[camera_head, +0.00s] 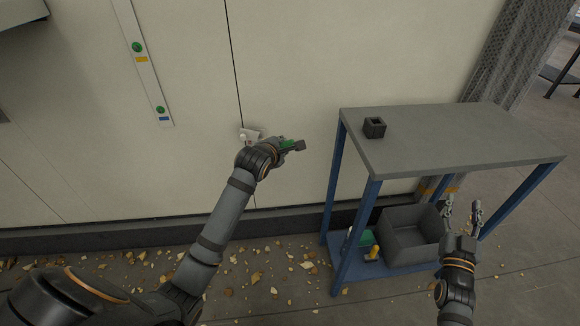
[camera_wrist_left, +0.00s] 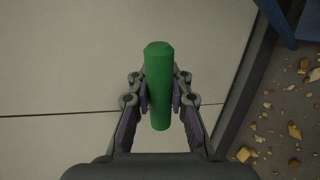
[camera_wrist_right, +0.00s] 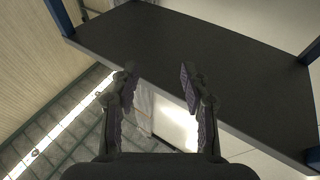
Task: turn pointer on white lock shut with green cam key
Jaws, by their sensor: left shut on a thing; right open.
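My left gripper (camera_head: 280,148) is shut on the green cam key (camera_head: 289,144), close in front of the container wall. The key's green handle (camera_wrist_left: 158,85) stands between the fingers in the left wrist view. A dark block-like end of the key shows to the right of the hand in the head view. The white lock (camera_head: 249,135) is on the wall just behind and left of my left wrist, partly hidden by it. I cannot make out its pointer's direction. My right gripper (camera_head: 463,212) is open and empty in front of the table's right side; it also shows in the right wrist view (camera_wrist_right: 158,80).
A grey-topped table (camera_head: 430,150) with blue legs stands right of the left hand, with a small dark square holder (camera_head: 374,127) on top. Its lower shelf holds a grey bin (camera_head: 410,245), a yellow item (camera_head: 374,253) and a green item (camera_head: 366,237). A white strip (camera_head: 148,75) with green knobs is on the wall.

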